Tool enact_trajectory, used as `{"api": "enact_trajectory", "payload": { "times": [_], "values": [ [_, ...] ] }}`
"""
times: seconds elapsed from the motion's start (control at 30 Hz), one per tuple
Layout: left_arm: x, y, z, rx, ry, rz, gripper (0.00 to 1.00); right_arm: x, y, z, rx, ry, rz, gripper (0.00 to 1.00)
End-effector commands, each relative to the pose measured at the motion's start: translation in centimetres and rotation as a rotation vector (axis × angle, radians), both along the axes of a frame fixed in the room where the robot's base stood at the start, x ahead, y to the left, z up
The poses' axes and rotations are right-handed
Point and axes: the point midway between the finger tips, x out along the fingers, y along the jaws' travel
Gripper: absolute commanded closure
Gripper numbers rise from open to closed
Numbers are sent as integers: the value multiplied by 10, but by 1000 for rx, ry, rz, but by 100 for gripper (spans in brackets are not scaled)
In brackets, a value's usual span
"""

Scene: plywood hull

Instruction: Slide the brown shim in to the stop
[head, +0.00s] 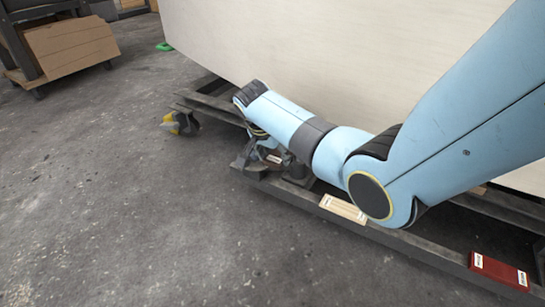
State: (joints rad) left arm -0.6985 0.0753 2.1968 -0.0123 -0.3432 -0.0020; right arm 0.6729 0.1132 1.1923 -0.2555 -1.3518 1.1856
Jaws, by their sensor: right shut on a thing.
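My right gripper (252,163) is low beside the dark steel cradle under the plywood hull (300,45), at its near side. It is shut on a small brown piece with a pale label, the brown shim (273,159), of which only a little shows between the dark gripper parts. My forearm hides part of the cradle behind it. I cannot tell how far in the shim sits, and the stop cannot be made out. My left gripper is not in view.
A pale wooden shim (343,207) and a dark red labelled block (498,270) lie on the cradle's near rail (415,245). The concrete floor in front is clear.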

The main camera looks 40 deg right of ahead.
Motion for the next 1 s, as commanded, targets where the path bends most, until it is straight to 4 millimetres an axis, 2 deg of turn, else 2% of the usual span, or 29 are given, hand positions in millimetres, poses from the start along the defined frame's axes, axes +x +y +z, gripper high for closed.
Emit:
{"api": "enact_trajectory", "payload": {
  "times": [1.0],
  "values": [
    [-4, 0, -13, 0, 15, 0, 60, 22, -53, 0, -1, -1, -1, 87]
  ]
}}
